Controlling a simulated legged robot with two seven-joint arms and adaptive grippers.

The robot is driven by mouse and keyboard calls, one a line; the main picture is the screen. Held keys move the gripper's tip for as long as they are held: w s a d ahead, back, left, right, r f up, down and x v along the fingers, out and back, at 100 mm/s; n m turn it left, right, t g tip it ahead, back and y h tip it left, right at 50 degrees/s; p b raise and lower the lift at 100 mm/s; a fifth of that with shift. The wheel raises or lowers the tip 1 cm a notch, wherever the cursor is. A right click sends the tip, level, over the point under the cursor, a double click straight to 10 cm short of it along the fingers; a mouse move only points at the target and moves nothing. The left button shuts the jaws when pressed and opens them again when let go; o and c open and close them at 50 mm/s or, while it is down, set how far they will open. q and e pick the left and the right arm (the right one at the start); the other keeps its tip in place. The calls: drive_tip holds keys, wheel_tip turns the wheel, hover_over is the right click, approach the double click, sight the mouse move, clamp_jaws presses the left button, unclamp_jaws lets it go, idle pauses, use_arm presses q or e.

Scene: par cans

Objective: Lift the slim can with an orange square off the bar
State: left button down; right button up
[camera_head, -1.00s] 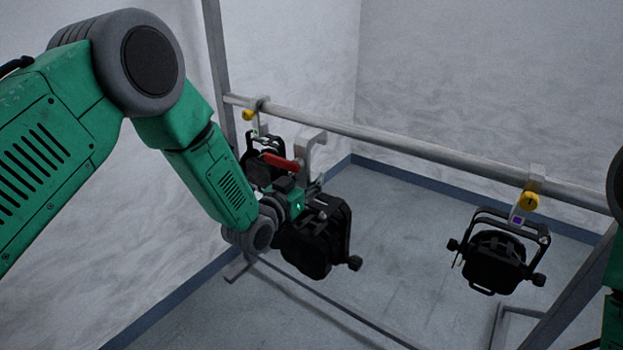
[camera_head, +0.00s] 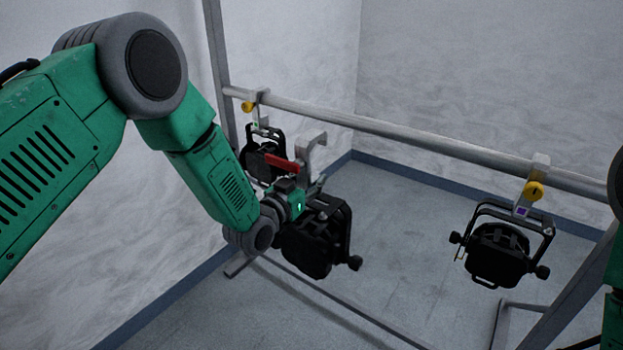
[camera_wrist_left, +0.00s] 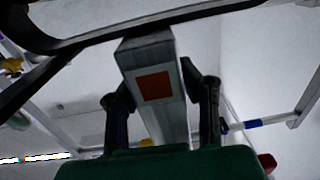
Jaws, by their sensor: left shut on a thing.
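The slim black can (camera_head: 318,238) hangs in front of and below the bar (camera_head: 400,133). Its grey hook clamp (camera_head: 314,150) shows apart from the bar, with the hook's top below it in the picture. My left gripper (camera_head: 296,192) is shut on the clamp's stem, above the can body. In the left wrist view the orange square (camera_wrist_left: 154,86) faces the camera on the grey stem, with a finger of my left gripper (camera_wrist_left: 158,105) on either side. The fingertips are partly hidden in the head view. My right gripper is out of view.
Another black can (camera_head: 262,162) with a yellow knob hangs on the bar close behind, at the left. A third can (camera_head: 498,250) with a purple square hangs at the right. The bar is clear between the held can and the third can.

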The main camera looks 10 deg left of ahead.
use_arm(q)
drive_tip(key=shift+w+f+b, duration=0.1)
drive_tip(key=shift+f+b, duration=0.8)
drive_tip(key=shift+f, duration=0.15)
